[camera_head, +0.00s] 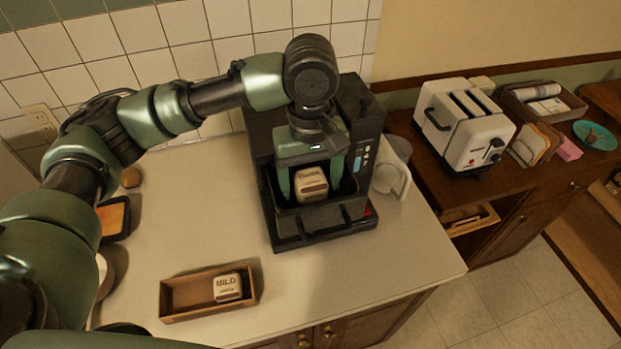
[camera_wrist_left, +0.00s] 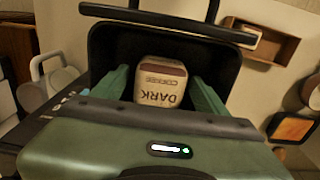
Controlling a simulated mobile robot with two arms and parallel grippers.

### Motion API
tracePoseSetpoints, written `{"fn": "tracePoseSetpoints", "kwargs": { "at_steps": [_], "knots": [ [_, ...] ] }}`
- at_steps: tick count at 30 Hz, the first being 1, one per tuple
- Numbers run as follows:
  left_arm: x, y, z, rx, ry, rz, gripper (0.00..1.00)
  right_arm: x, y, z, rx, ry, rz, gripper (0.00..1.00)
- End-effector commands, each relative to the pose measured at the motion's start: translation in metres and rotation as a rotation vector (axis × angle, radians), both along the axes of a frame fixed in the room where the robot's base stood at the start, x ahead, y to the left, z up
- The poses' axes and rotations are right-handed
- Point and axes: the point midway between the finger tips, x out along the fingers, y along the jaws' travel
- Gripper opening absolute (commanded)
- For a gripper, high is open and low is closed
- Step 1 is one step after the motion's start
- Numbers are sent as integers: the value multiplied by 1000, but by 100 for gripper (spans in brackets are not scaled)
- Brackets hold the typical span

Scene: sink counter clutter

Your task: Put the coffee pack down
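The coffee pack (camera_head: 311,184) is a small cream and brown block. It is marked DARK in the left wrist view (camera_wrist_left: 160,84). It sits inside the black open-topped bin (camera_head: 345,205) at the front of the black coffee machine (camera_head: 262,150). My left gripper (camera_head: 311,190) reaches down into the bin with one green finger on each side of the pack. Small gaps show between the fingers and the pack in both views, so the gripper is open around it. The pack's underside is hidden. My right gripper is not in view.
A wooden box (camera_head: 185,297) with a MILD pack (camera_head: 227,287) stands at the counter's front. A white mug (camera_head: 390,181) is just right of the machine. A toaster (camera_head: 464,125) stands on the wooden counter.

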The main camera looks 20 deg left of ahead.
Motion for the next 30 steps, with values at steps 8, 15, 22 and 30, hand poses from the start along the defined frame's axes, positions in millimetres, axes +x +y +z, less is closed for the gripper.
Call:
{"fn": "tracePoseSetpoints", "kwargs": {
  "at_steps": [8,15,22,30],
  "knots": [
    [0,0,3,0,-2,0,74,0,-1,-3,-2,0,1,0],
    [1,-1,40,-2,-6,0,74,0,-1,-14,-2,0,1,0],
    [1,0,93,1,-7,1,74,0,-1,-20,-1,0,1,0],
    [0,0,122,1,-2,1,74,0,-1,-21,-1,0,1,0]
  ]
}}
